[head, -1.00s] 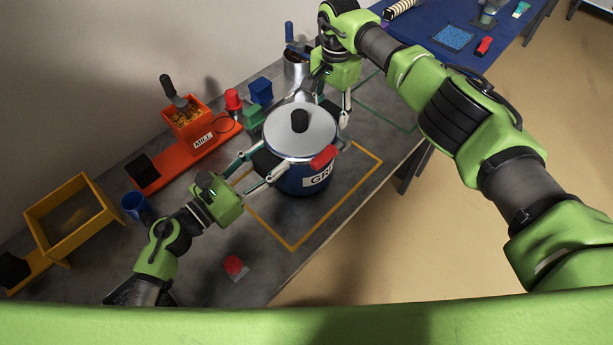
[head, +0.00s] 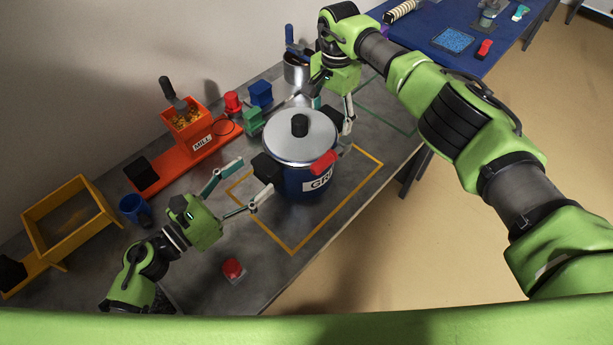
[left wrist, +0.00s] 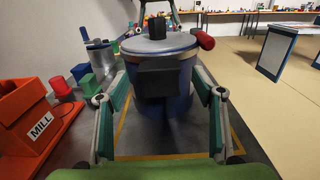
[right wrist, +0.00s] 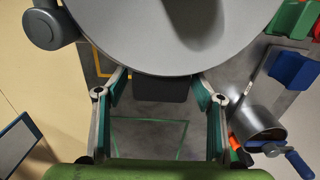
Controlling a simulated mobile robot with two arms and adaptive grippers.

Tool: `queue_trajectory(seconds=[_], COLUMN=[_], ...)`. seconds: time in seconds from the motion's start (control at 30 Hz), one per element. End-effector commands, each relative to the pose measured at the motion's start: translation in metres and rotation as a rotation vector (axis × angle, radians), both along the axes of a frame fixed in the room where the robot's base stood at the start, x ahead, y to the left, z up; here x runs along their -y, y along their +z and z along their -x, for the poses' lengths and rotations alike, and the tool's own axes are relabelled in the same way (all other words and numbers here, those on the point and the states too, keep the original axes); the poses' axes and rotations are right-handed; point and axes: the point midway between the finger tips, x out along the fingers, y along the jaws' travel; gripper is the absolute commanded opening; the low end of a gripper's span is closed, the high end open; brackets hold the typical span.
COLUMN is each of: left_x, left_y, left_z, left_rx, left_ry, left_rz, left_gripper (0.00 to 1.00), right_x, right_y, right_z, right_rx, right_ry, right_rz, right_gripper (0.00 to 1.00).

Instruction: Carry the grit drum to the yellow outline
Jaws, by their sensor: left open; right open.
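The grit drum (head: 305,179) is a dark blue pot with a silver lid, black knob, black side handles and a red part at its front. It stands upright at the upper part of the yellow outline (head: 291,249) on the grey bench. My left gripper (head: 246,185) is open, apart from the drum's near black handle (left wrist: 158,78), which lies ahead between its fingers in the left wrist view. My right gripper (head: 334,112) is open at the drum's far side. The far black handle (right wrist: 160,89) shows between its fingers in the right wrist view.
An orange mill (head: 187,147), a yellow frame (head: 70,218), a blue mug (head: 134,208) and small coloured blocks (head: 260,93) stand along the wall side. A red button (head: 232,268) sits near the front edge. A green outline (head: 385,115) lies beyond the drum.

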Motion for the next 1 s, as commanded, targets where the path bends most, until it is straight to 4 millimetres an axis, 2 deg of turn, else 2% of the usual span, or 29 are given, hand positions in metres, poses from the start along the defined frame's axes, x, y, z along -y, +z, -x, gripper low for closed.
queue_trajectory(seconds=[0.2, 0.4, 0.53, 1.0], left_x=[-0.031, -0.044, -0.046, -0.046], left_y=[-0.001, 0.000, 0.000, 0.000], left_z=[0.031, 0.044, 0.047, 0.046], left_rx=[-0.003, 0.000, 0.001, 0.001], left_ry=[0.001, 0.000, -0.001, 0.000], left_rz=[0.000, 0.000, 0.000, 0.000], left_gripper=[0.61, 0.61, 0.61, 0.61], right_x=[0.000, 0.000, 0.000, 0.000], right_y=[0.000, 0.001, 0.010, 0.101], right_z=[0.000, 0.000, -0.001, -0.001], right_rx=[0.000, 0.000, 0.003, 0.003], right_ry=[0.000, 0.000, 0.000, 0.000], right_rz=[0.000, 0.000, 0.000, 0.000], right_gripper=[0.62, 0.62, 0.62, 0.62])
